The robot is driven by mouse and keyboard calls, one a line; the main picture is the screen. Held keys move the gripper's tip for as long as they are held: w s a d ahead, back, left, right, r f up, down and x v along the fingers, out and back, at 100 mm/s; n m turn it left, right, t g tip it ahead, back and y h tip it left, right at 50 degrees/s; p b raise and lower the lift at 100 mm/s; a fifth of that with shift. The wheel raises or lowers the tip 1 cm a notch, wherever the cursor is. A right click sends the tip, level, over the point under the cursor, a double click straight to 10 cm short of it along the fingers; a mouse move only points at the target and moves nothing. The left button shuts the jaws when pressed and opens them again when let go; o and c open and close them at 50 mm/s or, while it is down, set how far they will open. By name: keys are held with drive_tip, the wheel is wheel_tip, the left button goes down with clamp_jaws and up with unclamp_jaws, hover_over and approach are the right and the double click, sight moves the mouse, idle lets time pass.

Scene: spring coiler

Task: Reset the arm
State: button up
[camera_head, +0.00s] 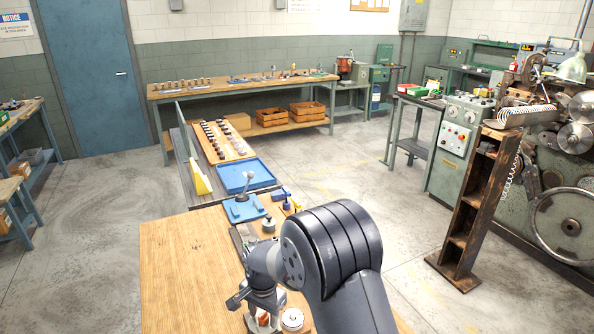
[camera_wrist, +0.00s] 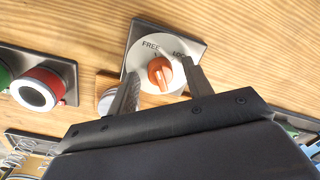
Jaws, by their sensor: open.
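My gripper (camera_wrist: 160,71) is open in the wrist view. Its two fingertips lie on either side of an orange knob (camera_wrist: 161,74) with a gap to it, and I cannot tell how high they are above it. The knob sits on a round white dial on a grey square plate (camera_wrist: 181,34) marked "FREE" and, partly hidden, what looks like "LOCK". In the head view my arm bends down over the wooden bench (camera_head: 182,262), with the gripper (camera_head: 264,312) low near the bottom edge, where the fingertips are hard to make out.
A red-and-white round button (camera_wrist: 38,90) is left of the dial, with a coil spring (camera_wrist: 22,153) at lower left. A rusty stand (camera_head: 470,215) and green machine are at right. The bench's left part is clear.

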drive_tip(key=shift+r+m, duration=0.1)
drive_tip(key=shift+m, duration=0.3)
wheel_tip(320, 180, up, 10)
drive_tip(key=b, duration=0.1)
drive_tip(key=shift+s+d, duration=0.15)
drive_tip(key=shift+d, duration=0.05)
drive_tip(key=shift+r, duration=0.1)
drive_tip(key=shift+d+r, duration=0.1)
